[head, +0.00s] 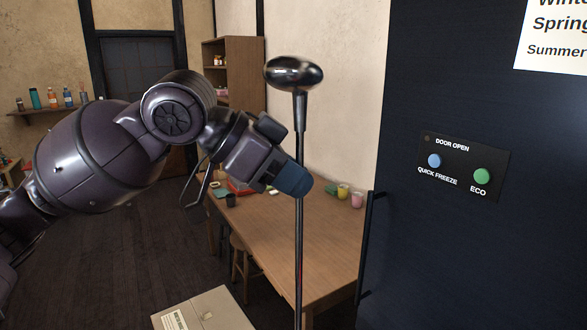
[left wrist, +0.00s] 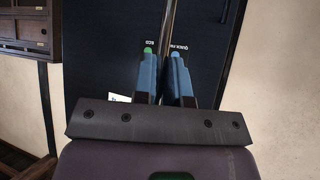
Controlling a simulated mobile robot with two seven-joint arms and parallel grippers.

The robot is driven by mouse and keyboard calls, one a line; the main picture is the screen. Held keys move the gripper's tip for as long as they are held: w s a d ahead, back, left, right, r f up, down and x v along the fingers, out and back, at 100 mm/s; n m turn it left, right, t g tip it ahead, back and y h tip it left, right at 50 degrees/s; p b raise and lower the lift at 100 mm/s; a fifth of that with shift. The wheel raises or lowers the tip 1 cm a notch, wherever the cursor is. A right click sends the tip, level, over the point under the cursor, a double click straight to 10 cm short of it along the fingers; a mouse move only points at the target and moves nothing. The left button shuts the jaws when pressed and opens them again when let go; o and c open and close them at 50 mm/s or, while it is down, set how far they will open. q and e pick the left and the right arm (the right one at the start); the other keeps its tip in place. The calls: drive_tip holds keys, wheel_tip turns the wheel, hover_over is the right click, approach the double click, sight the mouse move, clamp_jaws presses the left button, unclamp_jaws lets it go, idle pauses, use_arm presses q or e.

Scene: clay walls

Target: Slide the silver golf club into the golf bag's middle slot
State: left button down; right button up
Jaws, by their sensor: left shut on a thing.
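The silver golf club (head: 299,235) hangs upright in the head view, with its shiny rounded head (head: 293,72) at the top and its thin shaft running down past the lower edge. My left gripper (head: 296,182) is shut on the shaft below the head. In the left wrist view the shaft (left wrist: 167,45) passes between the two blue fingers of my left gripper (left wrist: 164,72). The club's lower end is out of view. The golf bag and its slots are not in view. My right gripper does not show.
A dark freezer front (head: 470,260) with a button panel (head: 462,168) stands close on the right. A wooden table (head: 285,235) with cups stands behind the club. A cardboard box (head: 205,308) is at the bottom. A wooden shelf unit (head: 245,65) stands at the back.

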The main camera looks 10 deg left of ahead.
use_arm(q)
drive_tip(key=shift+f+b, duration=0.75)
drive_tip(key=shift+f, duration=2.05)
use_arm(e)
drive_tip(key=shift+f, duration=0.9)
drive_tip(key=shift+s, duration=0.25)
